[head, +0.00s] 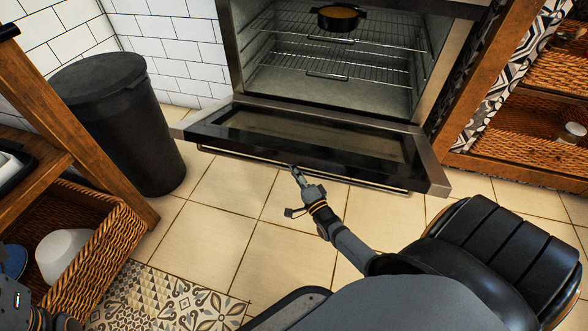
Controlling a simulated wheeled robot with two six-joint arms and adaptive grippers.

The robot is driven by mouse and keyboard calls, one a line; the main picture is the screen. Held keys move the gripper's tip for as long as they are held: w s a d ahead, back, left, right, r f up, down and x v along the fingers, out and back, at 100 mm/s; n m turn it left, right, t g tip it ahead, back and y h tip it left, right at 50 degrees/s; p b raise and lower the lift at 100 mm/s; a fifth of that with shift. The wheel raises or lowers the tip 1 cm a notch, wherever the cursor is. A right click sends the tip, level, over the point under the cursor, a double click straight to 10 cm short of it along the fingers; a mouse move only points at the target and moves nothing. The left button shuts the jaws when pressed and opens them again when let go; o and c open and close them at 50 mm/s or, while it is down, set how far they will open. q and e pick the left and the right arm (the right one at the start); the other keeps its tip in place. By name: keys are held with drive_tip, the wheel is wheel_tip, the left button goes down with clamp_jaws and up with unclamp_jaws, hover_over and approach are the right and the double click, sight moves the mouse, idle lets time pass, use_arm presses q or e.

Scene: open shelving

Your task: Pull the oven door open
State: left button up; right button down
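The oven door (300,143) is hinged down at its lower edge and stands well open, tilted out below the oven (330,85). Its long metal handle (240,157) runs along the outer edge. My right gripper (292,191) is at the handle near the middle of the door. Its fingers look spread apart, one reaching up to the handle and the other lower on the left. I cannot tell whether the upper finger touches the handle. A dark part of my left arm shows at the bottom left corner, but its fingers are not visible.
A dark pot (338,18) stands on the upper oven rack. A black bin (115,125) stands left of the oven. Wooden shelving with wicker baskets is on the left (92,258) and right (520,135). Tiled floor (215,235) is clear before the door.

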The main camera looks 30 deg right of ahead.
drive_tip(key=c, duration=1.5)
unclamp_jaws()
